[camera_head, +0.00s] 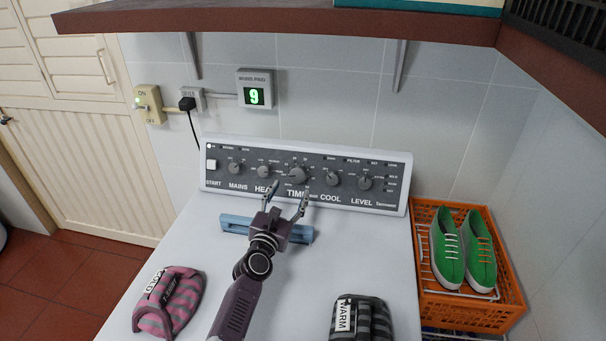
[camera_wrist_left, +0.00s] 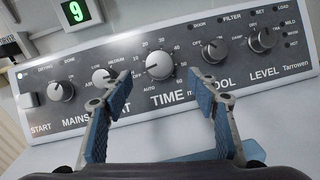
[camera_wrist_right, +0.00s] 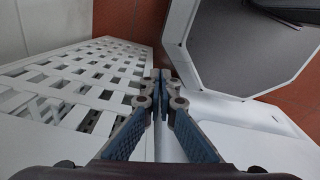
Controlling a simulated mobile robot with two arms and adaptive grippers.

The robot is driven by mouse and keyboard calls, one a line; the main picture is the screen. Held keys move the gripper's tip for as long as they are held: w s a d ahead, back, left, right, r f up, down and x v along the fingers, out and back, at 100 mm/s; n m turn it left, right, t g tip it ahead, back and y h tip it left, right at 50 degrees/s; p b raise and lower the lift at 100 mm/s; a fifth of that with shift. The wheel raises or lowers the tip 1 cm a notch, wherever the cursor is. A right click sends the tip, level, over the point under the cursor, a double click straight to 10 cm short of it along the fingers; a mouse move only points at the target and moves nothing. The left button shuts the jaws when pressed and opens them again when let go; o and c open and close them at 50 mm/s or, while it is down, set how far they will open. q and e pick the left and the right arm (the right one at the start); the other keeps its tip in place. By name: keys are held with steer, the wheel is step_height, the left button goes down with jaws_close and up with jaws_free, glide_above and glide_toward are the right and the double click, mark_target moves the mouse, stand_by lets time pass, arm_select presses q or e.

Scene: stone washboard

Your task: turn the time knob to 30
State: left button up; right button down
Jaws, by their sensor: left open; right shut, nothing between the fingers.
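The TIME knob (camera_head: 297,175) is the large middle knob on the grey control panel (camera_head: 225,184). In the left wrist view the TIME knob (camera_wrist_left: 159,66) shows its dial marks from 10 to 60 and AUTO. A light pointer line shows on its left side; I cannot read its exact setting. My left gripper (camera_head: 287,190) is open in front of the panel, its fingers apart on either side of the knob and below it. In the left wrist view the left gripper (camera_wrist_left: 168,85) holds nothing. My right gripper (camera_wrist_right: 161,78) is shut and empty, seen only in the right wrist view, away from the panel.
Other knobs flank it: HEAT (camera_head: 263,171) and COOL (camera_head: 333,179). A blue handle (camera_head: 236,222) lies below the panel. An orange crate (camera_head: 468,311) with green shoes stands right. A shelf (camera_head: 280,22) overhangs.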

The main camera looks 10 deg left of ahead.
mark_target(297, 177)
arm_select(q)
steer(key=shift+w+b, duration=0.6)
steer(key=shift+w, duration=0.5)
steer(key=w, duration=0.1)
steer(key=w+b, duration=0.1)
steer(key=w, duration=0.1)
steer(key=shift+w+d+f, duration=0.1)
steer(key=shift+w+d, duration=0.05)
steer(key=shift+w, duration=0.1)
steer(key=shift+w+d+b, duration=0.1)
steer(key=shift+w+b, duration=0.3)
steer(key=shift+w, duration=0.05)
arm_select(e)
steer(key=f, duration=0.3)
steer(key=shift+w+a+f, duration=0.1)
steer(key=shift+w+a, duration=0.1)
steer(key=shift+w, duration=0.05)
arm_select(q)
steer(key=c, duration=1.2)
arm_select(e)
steer(key=shift+s, duration=0.2)
